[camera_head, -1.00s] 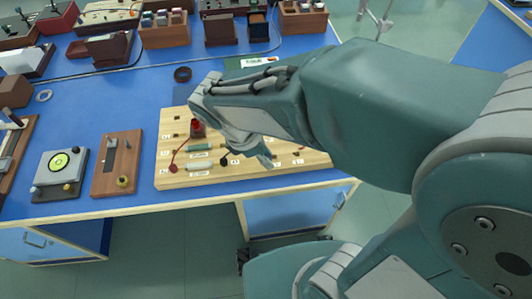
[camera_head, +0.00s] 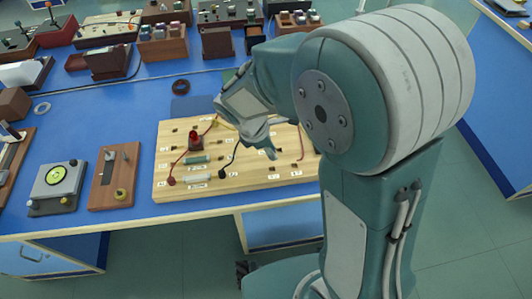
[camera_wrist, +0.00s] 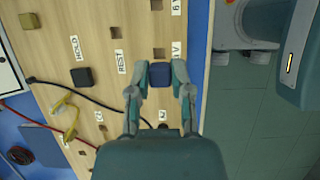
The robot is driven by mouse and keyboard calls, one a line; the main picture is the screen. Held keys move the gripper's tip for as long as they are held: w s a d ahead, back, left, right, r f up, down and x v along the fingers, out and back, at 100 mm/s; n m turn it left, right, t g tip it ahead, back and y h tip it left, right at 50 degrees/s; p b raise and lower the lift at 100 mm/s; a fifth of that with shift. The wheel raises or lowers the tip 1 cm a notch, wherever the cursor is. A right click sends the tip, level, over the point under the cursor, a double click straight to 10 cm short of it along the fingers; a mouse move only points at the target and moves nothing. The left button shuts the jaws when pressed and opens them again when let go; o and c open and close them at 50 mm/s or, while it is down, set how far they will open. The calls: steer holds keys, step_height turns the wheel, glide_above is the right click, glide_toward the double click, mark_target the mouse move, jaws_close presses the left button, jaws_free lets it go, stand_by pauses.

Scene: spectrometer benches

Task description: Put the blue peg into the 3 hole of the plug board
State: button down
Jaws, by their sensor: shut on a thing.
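The plug board (camera_head: 235,196) is a pale wooden board near the front of the blue bench. It has square holes and printed labels. My gripper (camera_wrist: 160,78) is shut on the blue peg (camera_wrist: 160,73), whose top shows between the fingertips in the wrist view, over the board. In the head view, my gripper (camera_head: 266,148) hangs over the right half of the board, and the peg cannot be made out there. The wrist view shows open holes, with labels including HOLD and REST. I cannot surely pick out the 3 hole. The peg's lower end is hidden.
A red knob (camera_head: 195,139), green and white cylinders, and red and black wires are on the board. The floor is beyond the bench edge.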

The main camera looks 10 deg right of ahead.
mark_target(275, 168)
steer(key=shift+w+d+f, duration=0.15)
steer(key=shift+w+f, duration=0.1)
steer(key=shift+f, duration=3.3)
steer(key=shift+c, duration=2.3)
jaws_free()
steer(key=v, duration=1.2)
